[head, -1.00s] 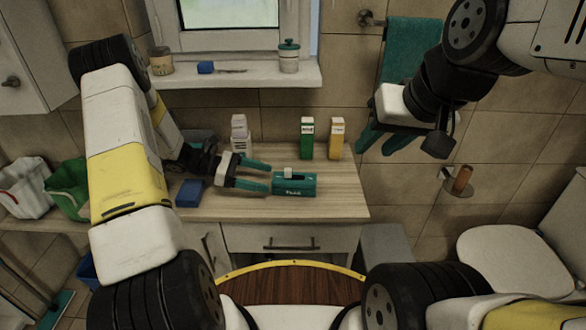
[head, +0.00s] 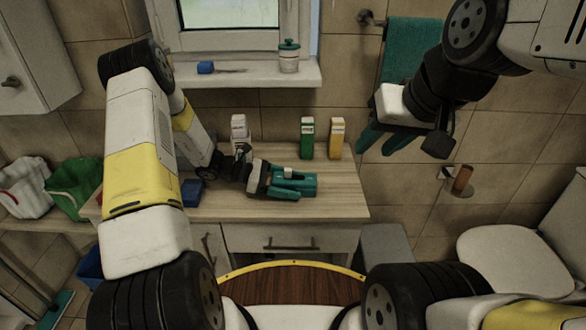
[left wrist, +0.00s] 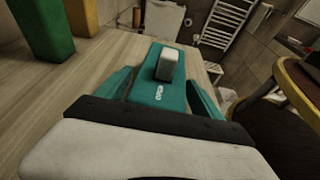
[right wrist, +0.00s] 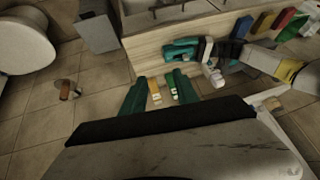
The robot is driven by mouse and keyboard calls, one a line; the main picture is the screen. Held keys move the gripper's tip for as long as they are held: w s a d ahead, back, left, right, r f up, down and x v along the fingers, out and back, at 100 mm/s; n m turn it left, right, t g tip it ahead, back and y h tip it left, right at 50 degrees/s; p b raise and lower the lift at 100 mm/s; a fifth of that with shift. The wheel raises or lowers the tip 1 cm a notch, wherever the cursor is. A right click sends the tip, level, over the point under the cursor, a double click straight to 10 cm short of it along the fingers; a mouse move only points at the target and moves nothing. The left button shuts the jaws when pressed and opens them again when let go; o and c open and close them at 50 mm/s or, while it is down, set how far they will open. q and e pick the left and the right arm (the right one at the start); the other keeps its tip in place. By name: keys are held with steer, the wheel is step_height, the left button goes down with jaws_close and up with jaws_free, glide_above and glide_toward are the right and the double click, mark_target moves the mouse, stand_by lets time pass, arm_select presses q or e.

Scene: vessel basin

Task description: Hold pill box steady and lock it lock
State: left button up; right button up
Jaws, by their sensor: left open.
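The teal pill box (head: 306,186) lies on the wooden counter, with a pale grey lock slider on top. The left wrist view shows the box (left wrist: 161,92) and its slider (left wrist: 167,64) up close. My left gripper (head: 284,184) is open, with one teal finger on each side of the box; I cannot tell whether they touch it. Its fingers partly cover the box in the head view. My right gripper (head: 378,142) is raised in the air right of the counter, by the wall, fingers apart and empty. Its fingers also show in the right wrist view (right wrist: 160,92).
A green carton (head: 307,138) and a yellow carton (head: 337,138) stand at the counter's back, with a white bottle (head: 239,128) left of them. A blue box (head: 192,192) lies left of my left gripper. The counter's right front is clear.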

arm_select(q)
steer(key=c, duration=1)
arm_select(e)
steer(key=shift+w, duration=0.1)
steer(key=c, duration=0.5)
steer(key=shift+w+a+r+n, duration=0.1)
steer(key=shift+w+r+n, duration=0.05)
steer(key=shift+w+n, duration=0.15)
jaws_close()
steer(key=w+a+f+n+g+h, duration=0.1)
steer(key=w+a+n+g, duration=0.1)
steer(key=w+a+n, duration=0.35)
steer(key=w+a+n+g+h, duration=0.1)
steer(key=w+a+n+g, duration=0.2)
steer(key=w, duration=0.5)
steer(key=w+a+f+n+h, duration=0.2)
steer(key=w+a+f+n, duration=0.2)
steer(key=a, duration=0.3)
steer(key=w+a+f+n+g+h, duration=0.1)
steer(key=w+a+f+n+h, duration=0.1)
steer(key=w+a+f+n, duration=0.2)
steer(key=a+f, duration=0.3)
steer(key=shift+w+a+f+h, duration=0.25)
steer(key=shift+w+a+h, duration=0.05)
steer(key=shift+w, duration=0.05)
